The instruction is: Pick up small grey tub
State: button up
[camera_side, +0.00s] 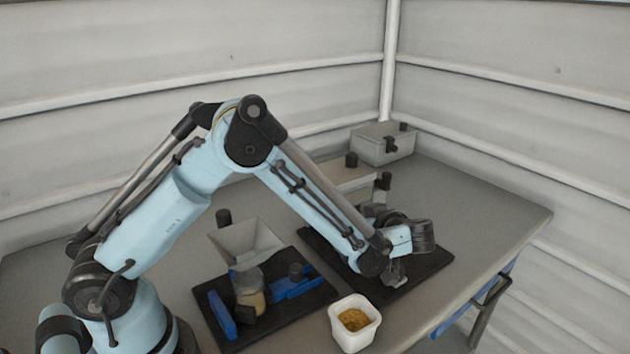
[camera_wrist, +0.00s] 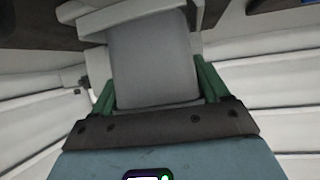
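In the wrist view, a plain grey shape (camera_wrist: 155,62), which looks like the small grey tub, fills the space between two green fingers. My gripper (camera_wrist: 157,88) has one finger close along each side of it; I cannot tell whether they press on it. In the side view, my gripper's wrist hangs low over the right dark mat, and a small grey piece (camera_side: 397,281) shows just below it. The fingers are mostly hidden there behind the wrist, so I cannot tell whether that piece is the tub.
A white tub of yellowish material (camera_side: 354,320) stands at the front edge. A grey hopper (camera_side: 247,245) with blue brackets stands on the left dark mat (camera_side: 215,320). The table's right side (camera_side: 500,205) is clear.

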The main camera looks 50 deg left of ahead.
jog(key=c, duration=0.7)
jog(key=shift+r, duration=0.1)
jog(key=shift+r, duration=0.4)
jog(key=v, duration=0.4)
jog(key=shift+d+f, duration=0.3)
notch_tip(320, 180, up, 13)
jog(key=shift+f, duration=0.15)
jog(key=s+a+r+m+t+h, duration=0.1)
jog(key=s+m+t+h, duration=0.5)
jog(key=s+m+t, duration=0.2)
jog(key=shift+m, duration=1)
